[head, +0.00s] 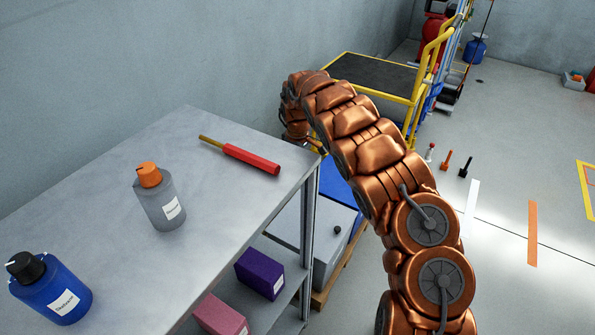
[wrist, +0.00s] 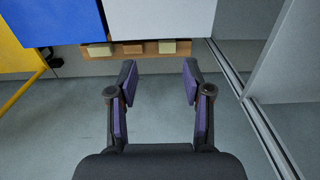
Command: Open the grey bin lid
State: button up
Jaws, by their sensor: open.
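In the wrist view, a pale grey surface of the bin (wrist: 160,18) fills the top middle. My gripper (wrist: 160,82) is open and empty, with its fingers pointing toward the bin and apart from it. Bare floor shows between the fingers. In the head view, my arm's bent end hides the fingers.
A blue bin (head: 342,200) adjoins the grey one; a wooden pallet (wrist: 130,48) lies under them. The metal table (head: 110,205) holds a red-handled tool (head: 250,158), a grey bottle (head: 160,205) and a blue bottle (head: 58,290). A yellow-railed cart (head: 375,75) stands behind.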

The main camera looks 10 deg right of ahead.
notch_tip(320, 180, up, 9)
jog(key=shift+r, duration=0.15)
jog(key=shift+s+d, duration=0.1)
dwell(0.5)
